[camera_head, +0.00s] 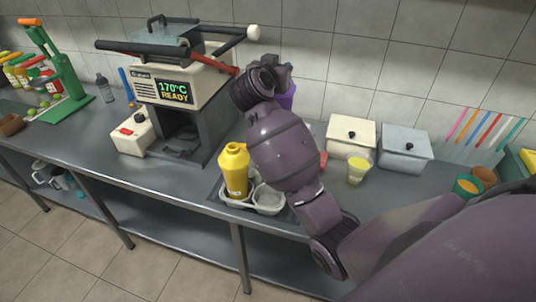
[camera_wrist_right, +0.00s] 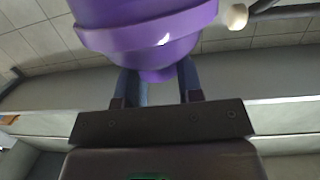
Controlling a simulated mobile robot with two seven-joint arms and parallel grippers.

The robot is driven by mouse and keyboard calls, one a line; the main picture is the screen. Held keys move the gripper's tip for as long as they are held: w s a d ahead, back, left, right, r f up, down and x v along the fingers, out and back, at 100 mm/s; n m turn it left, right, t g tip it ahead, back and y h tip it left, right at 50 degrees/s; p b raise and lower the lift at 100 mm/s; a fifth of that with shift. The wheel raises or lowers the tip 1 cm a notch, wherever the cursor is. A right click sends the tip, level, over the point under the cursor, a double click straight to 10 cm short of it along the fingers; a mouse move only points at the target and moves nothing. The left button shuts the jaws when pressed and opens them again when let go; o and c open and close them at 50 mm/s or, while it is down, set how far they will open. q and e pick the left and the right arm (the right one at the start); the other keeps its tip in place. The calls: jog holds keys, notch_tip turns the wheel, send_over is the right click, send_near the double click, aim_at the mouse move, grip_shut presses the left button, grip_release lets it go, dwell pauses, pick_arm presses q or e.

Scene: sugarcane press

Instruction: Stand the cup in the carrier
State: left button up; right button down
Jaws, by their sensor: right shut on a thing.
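My right gripper (camera_wrist_right: 157,82) is shut on a purple cup-like thing (camera_wrist_right: 145,30), with one dark finger on each side of its narrow part. In the head view the purple thing (camera_head: 288,98) shows partly behind my right wrist, raised above the counter. The pale grey carrier (camera_head: 269,207) sits on the counter below my right arm. A yellow lidded container (camera_head: 234,170) stands upright in its left part. The right part of the carrier shows a round hollow and is partly hidden by my arm. A clear cup with yellow contents (camera_head: 359,169) stands on the counter farther right. My left gripper is out of view.
A press machine (camera_head: 177,92) with a long handle stands behind the carrier on the left. Two lidded boxes, one cream (camera_head: 350,139) and one pale grey (camera_head: 404,149), stand by the wall. The carrier is close to the counter's front edge.

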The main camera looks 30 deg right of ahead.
notch_tip(320, 180, down, 13)
jog(key=shift+b, duration=0.8)
jog(key=shift+f, duration=0.6)
jog(key=shift+f+b, duration=0.5)
jog(key=shift+f, duration=1.45)
jog(key=c, duration=0.8)
grip_release()
jog(key=shift+f, duration=0.15)
